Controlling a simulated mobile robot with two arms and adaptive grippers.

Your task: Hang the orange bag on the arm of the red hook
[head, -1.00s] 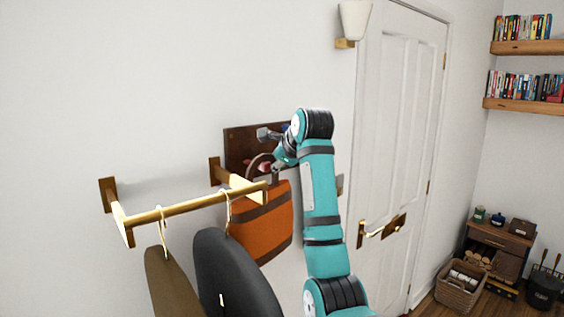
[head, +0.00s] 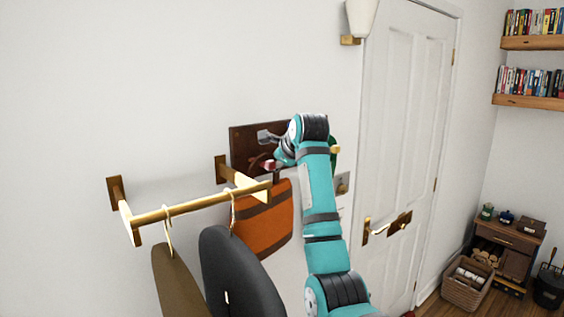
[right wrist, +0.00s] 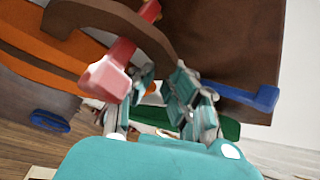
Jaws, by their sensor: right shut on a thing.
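The orange bag (head: 268,232) with brown bands hangs beside the wooden hook board (head: 240,150), below the red hook (head: 268,165). In the right wrist view its brown handle (right wrist: 128,20) arches from the orange body (right wrist: 40,62) to my right gripper (right wrist: 168,90), which is shut on it. The red hook (right wrist: 112,78) sticks out beside the fingers, and the handle crosses in front of its stem. I cannot tell whether the handle rests on its arm. In the head view my right gripper (head: 278,158) is partly hidden by its own arm. My left gripper is out of view.
A blue hook (right wrist: 262,98) is on the board right of the fingers. A brass rail (head: 190,206) with a dark garment (head: 235,270) and a brown one (head: 178,285) stands left of the bag. A white door (head: 405,130) is to the right.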

